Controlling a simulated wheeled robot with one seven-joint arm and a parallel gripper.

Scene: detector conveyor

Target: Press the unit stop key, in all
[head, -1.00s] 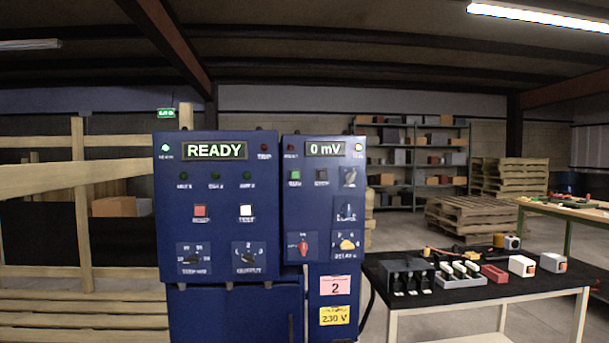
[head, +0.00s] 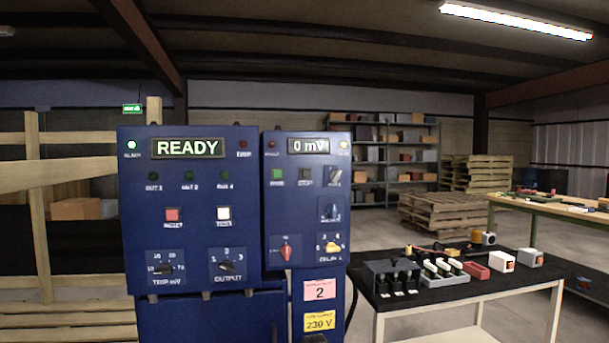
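The blue control unit (head: 190,240) stands upright left of centre. Its left panel shows a READY display (head: 188,147), a red key (head: 172,214) and a white key (head: 223,213); their small labels are blurred. The narrower right panel (head: 305,222) shows a 0 mV display (head: 309,146), a green key (head: 277,174) and a dark key (head: 305,175) whose label looks like STOP. Below them is a red-handled switch (head: 286,251). My gripper is not in view.
A black-topped table (head: 450,297) with a dark terminal block (head: 391,276), white blocks and a red block stands right of the unit. Pallets (head: 440,215) and shelving (head: 384,160) are behind. Wooden rails (head: 40,190) stand at left. Floor shows between the tables.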

